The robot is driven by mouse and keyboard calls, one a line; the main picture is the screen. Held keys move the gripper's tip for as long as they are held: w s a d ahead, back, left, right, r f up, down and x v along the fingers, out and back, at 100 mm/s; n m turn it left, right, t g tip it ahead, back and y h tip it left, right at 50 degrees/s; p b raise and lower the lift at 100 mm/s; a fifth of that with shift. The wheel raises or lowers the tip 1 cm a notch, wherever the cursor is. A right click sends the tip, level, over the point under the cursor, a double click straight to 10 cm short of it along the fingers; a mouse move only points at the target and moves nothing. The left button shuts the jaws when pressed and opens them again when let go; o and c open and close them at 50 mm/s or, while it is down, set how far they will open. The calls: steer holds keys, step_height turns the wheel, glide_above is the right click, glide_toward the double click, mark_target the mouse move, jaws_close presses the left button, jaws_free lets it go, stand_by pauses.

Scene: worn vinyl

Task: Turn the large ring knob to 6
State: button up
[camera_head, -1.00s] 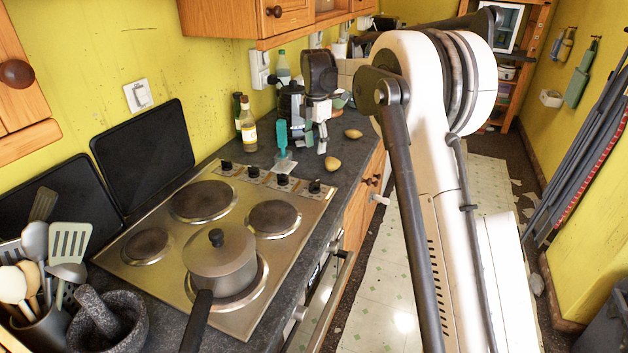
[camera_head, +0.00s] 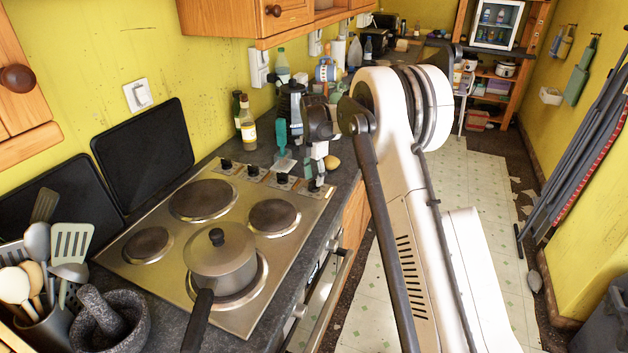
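The steel hob (camera_head: 175,272) has a row of black knobs along its far right edge: the leftmost knob (camera_head: 226,164), a second knob (camera_head: 253,171), a third knob (camera_head: 282,179) and the rightmost knob (camera_head: 314,186). Which one serves the large ring (camera_head: 203,200) cannot be read, and the dial marks are too small to see. My gripper (camera_head: 316,172) points down, with its fingertips just over or at the rightmost knob. Contact and finger opening cannot be made out.
A grey saucepan (camera_head: 221,256) sits on the near right ring, its handle toward me. Bottles (camera_head: 247,125), a teal-handled tool (camera_head: 282,134) and a potato-like item (camera_head: 332,162) stand or lie behind the knobs. A utensil pot and mortar (camera_head: 108,322) are at front left.

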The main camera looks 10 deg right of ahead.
steer(key=shift+f, duration=0.9)
jaws_close()
steer(key=shift+m, duration=0.3)
